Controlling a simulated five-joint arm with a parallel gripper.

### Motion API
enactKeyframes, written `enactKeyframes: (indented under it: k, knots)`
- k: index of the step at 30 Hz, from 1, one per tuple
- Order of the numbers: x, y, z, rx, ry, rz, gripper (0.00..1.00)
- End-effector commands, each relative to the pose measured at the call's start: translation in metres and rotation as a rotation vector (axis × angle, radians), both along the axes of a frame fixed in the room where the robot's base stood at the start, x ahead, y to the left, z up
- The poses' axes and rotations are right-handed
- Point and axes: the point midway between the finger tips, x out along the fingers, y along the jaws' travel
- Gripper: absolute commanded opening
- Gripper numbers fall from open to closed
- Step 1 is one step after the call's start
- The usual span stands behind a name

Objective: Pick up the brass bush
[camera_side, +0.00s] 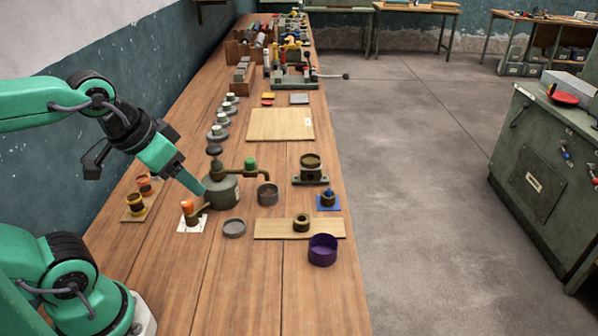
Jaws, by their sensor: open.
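A short, dark brownish ring (301,223), which looks like the brass bush, stands on a pale wooden board (270,230) near the front of the bench. Its bore faces up. My gripper (197,187) points down and to the right, left of the ring and well apart from it. Its teal fingers end in front of a grey-green pot, and I cannot tell from this view whether they touch it. The gripper is open, and no object shows between its fingers. Another brownish ring (310,161) sits in a dark pedestal holder behind the board.
A grey-green pot (223,192) with side arms stands close to my gripper. A purple cup (322,250), a grey dish (234,228), a dark cup (268,194) and a blue piece (328,198) surround the board. The bench's right edge is close by; its front is clear.

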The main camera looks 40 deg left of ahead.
Motion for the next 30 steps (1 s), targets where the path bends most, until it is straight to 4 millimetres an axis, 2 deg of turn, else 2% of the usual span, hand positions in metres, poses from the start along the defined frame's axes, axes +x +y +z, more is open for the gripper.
enactKeyframes:
  k: [10,16,23,30]
  knots:
    - [0.001,0.000,0.001,0.001,0.001,-0.002,0.63]
    - [0.012,0.000,0.007,0.008,0.017,-0.017,0.63]
    - [0.043,-0.002,0.020,0.029,0.062,-0.065,0.63]
    - [0.088,-0.004,0.030,0.056,0.118,-0.129,0.63]
